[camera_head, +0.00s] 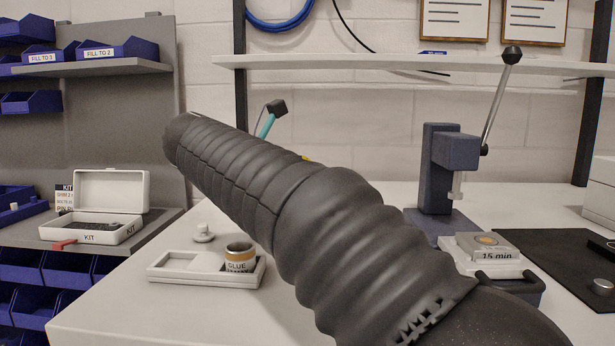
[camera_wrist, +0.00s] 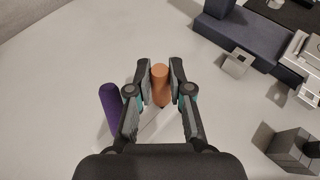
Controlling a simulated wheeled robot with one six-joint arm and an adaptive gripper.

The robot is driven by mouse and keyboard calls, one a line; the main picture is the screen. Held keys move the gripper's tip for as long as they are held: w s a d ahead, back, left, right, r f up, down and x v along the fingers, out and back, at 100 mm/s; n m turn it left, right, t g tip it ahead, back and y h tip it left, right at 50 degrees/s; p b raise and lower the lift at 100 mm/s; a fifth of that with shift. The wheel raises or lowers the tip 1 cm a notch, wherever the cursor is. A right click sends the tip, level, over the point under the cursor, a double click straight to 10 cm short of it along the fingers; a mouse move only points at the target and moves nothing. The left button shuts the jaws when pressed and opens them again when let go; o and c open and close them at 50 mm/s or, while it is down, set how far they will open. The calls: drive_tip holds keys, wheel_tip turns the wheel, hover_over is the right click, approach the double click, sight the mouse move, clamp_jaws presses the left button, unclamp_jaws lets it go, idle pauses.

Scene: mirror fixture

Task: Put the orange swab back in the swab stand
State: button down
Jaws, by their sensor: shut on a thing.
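In the wrist view my gripper (camera_wrist: 160,82) is shut on the orange swab (camera_wrist: 160,73), a thick orange cylinder held between the two fingertips. A purple swab (camera_wrist: 111,104) stands just left of the left finger, apart from the orange one. A white piece (camera_wrist: 160,124), probably the swab stand, shows partly between the fingers below the orange swab. My gripper covers much of it, so I cannot tell whether the orange swab touches it. In the head view my arm blocks the middle, and the swabs and stand do not show.
In the head view a white tray (camera_head: 170,271) with a glue jar (camera_head: 240,257) is left of my arm. An open kit box (camera_head: 108,206) stands farther left. A lever press (camera_head: 449,160) and a dark mat (camera_head: 552,262) are on the right. The wrist view shows clear table at upper left.

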drive_tip(key=shift+f, duration=0.45)
idle(0.3)
drive_tip(key=c, duration=1)
unclamp_jaws()
drive_tip(key=v, duration=1.2)
